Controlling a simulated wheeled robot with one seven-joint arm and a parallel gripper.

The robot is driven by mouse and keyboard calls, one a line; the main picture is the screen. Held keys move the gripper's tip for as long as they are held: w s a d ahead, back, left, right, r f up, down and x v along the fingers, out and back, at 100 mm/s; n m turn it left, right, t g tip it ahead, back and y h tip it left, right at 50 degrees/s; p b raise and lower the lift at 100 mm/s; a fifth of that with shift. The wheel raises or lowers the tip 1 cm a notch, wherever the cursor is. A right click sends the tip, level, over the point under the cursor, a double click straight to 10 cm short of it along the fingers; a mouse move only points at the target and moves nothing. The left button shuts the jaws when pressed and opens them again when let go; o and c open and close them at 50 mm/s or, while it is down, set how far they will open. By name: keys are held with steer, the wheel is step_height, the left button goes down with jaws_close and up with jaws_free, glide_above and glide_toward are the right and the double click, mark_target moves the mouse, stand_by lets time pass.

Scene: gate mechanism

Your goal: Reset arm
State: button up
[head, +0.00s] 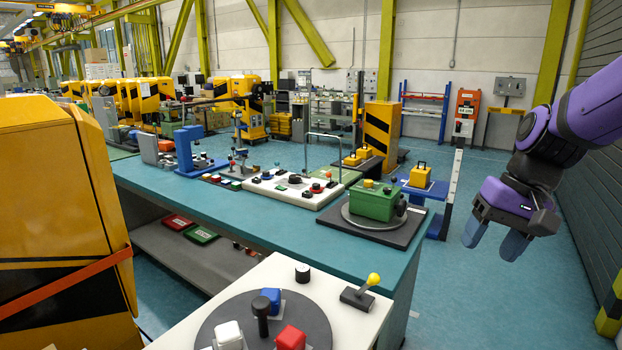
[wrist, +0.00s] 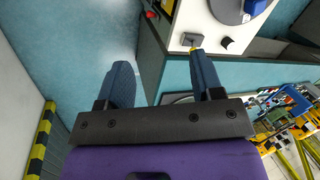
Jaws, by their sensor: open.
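My purple arm comes in from the right edge in the head view. My gripper (head: 494,238) hangs at the right, fingers pointing down, over the open blue floor beside the bench. It is open and empty. In the wrist view my gripper (wrist: 162,80) shows its two blue-grey fingers spread apart with nothing between them. It is apart from the bench and everything on it.
A teal bench (head: 262,218) carries a green box (head: 374,200), a white control panel (head: 293,186) and a blue clamp-like frame (head: 188,148). A nearer white table holds a grey disc (head: 240,318) with coloured blocks and a yellow-knobbed lever (head: 366,290). Floor (head: 500,300) at right is clear.

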steer(key=s+d+r+n+t+h, duration=0.1)
steer(key=s+r+t, duration=0.1)
steer(key=s, duration=0.4)
steer(key=s+r+n+t+h, duration=0.1)
steer(key=s+r+t+h, duration=0.1)
steer(key=s+r, duration=0.3)
steer(key=shift+s+d+t, duration=0.35)
steer(key=shift+s+t, duration=0.05)
steer(key=shift+s, duration=0.7)
